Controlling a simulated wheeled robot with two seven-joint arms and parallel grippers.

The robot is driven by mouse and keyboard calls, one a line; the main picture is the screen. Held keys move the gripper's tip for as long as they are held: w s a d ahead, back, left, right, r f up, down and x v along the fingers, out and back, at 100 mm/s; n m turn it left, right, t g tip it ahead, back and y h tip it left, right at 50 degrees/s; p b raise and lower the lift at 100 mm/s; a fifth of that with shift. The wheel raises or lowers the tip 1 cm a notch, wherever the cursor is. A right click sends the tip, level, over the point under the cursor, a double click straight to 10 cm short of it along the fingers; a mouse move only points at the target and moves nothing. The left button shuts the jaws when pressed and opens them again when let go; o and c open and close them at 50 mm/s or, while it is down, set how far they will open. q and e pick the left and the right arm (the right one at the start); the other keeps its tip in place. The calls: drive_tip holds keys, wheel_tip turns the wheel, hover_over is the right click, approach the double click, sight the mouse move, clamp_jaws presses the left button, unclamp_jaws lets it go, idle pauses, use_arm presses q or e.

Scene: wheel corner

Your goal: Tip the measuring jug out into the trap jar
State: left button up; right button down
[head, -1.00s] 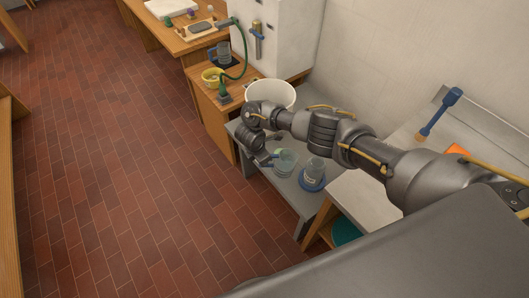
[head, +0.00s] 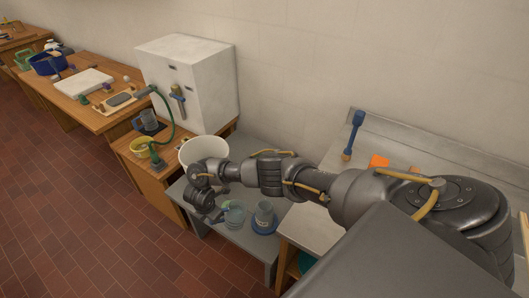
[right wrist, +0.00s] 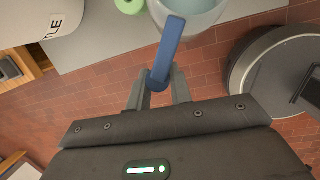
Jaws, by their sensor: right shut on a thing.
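The measuring jug (head: 235,216) is a pale, see-through vessel at the front of the low grey table. In the right wrist view its blue handle (right wrist: 168,50) is between the fingers of my right gripper (right wrist: 160,88), which is shut on it; the jug's body (right wrist: 196,12) is cut off by the top edge. In the head view my right gripper (head: 215,214) is left of the jug. A clear jar (head: 265,213), which looks like the trap jar, stands upright on a blue base just right of the jug. My left gripper is not in view.
A large white tub (head: 203,150) stands behind my wrist on the grey table (head: 250,240). A wooden stand (head: 150,172) with a yellow bowl (head: 143,147) and green hose is to the left. A blue-handled tool (head: 353,135) is on the right counter. Brick floor lies open at left.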

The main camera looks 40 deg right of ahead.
drive_tip(key=shift+s+d+r+t+y+p, duration=0.15)
drive_tip(key=shift+d+r+y+p, duration=0.2)
drive_tip(key=shift+r+p, duration=0.15)
drive_tip(key=shift+s+d+r+t+y+p, duration=0.1)
drive_tip(key=shift+d+r+t+y+p, duration=0.05)
drive_tip(key=shift+d+r+y+p, duration=0.3)
drive_tip(key=shift+a, duration=0.1)
